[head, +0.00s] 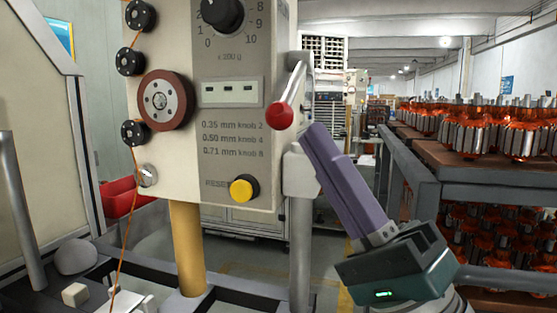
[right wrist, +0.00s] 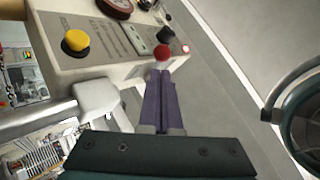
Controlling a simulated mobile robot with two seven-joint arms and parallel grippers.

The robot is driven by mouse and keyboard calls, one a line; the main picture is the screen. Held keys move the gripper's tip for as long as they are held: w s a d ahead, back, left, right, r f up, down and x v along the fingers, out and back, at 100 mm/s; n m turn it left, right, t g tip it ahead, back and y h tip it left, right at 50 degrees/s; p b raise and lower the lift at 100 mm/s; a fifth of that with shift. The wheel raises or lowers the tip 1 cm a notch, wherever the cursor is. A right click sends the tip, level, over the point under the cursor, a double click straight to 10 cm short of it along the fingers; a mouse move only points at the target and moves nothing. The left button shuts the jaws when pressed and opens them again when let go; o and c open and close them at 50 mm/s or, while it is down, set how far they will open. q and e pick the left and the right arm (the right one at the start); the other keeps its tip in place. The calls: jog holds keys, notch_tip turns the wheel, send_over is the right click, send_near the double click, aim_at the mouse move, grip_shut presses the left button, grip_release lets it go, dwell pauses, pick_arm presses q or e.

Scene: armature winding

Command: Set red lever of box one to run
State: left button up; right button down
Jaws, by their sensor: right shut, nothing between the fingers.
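The red lever has a round red knob (head: 280,116) on a metal rod (head: 293,82) at the right edge of the grey control box (head: 232,150). The rod slants up and right from the knob. My right gripper (head: 312,130) has long purple fingers, shut and empty, with the tips just right of and slightly below the knob. In the right wrist view the red knob (right wrist: 163,54) shows just beyond the fingertips (right wrist: 160,73); whether they touch it I cannot tell. My left gripper is not in view.
A yellow button (head: 243,188) and a black dial (head: 222,12) sit on the box face. Orange wire runs over rollers (head: 140,15) at its left. Racks of copper-wound armatures (head: 500,135) stand at the right. A grey post (head: 300,180) stands beside the box.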

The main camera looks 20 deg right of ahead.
jog(key=shift+w+a+r, duration=0.1)
jog(key=shift+a+r, duration=0.05)
jog(key=shift+a, duration=0.2)
